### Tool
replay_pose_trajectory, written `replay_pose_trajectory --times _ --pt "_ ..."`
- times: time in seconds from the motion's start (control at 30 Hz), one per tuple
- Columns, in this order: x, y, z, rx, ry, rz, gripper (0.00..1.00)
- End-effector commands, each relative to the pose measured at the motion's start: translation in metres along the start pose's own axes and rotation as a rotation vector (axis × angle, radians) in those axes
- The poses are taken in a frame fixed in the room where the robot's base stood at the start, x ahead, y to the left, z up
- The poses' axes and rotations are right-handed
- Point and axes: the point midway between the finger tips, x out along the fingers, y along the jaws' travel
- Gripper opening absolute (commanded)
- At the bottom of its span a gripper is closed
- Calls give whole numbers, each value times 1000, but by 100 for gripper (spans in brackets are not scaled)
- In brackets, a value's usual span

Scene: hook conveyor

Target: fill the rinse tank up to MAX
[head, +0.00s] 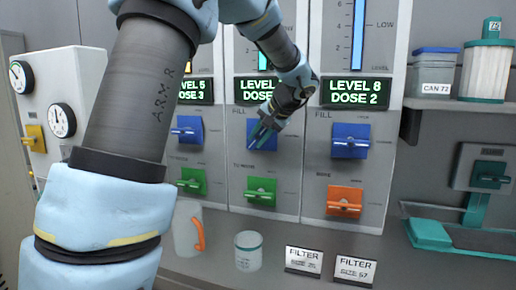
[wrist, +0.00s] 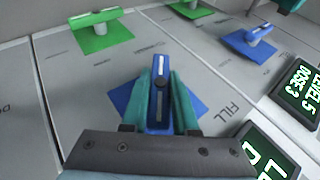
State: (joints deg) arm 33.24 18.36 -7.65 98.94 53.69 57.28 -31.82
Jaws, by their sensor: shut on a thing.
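My gripper (head: 262,132) is at the blue FILL valve on the middle tank panel. In the wrist view my teal fingers (wrist: 161,100) lie on both sides of its blue handle (wrist: 159,90), shut on it. The handle runs up and down there, unlike the green handle (wrist: 95,17), which runs across. The middle display (head: 256,90) reads LEVEL and DOSE, its numbers hidden behind my arm. The middle level gauge (head: 263,60) shows only its lower part. The panel's name and its MAX mark are not visible.
The left display (head: 195,91) reads LEVEL 5, DOSE 3; the right display (head: 355,93) LEVEL 8, DOSE 2. Neighbouring blue valves (head: 350,141), a green valve (head: 261,191) and an orange valve (head: 344,202) are close. A jug (head: 186,232) and can (head: 248,252) stand below.

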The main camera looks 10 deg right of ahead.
Motion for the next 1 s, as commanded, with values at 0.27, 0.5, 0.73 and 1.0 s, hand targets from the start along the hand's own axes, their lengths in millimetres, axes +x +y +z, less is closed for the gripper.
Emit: replay_pose_trajectory --times 0.27,0.5,0.73,1.0 --pt "6 9 1 97 7 -233 0" --pt "5 7 1 182 6 -440 0" --pt "4 5 1 251 5 -607 0" --pt "2 2 0 304 4 -733 0"
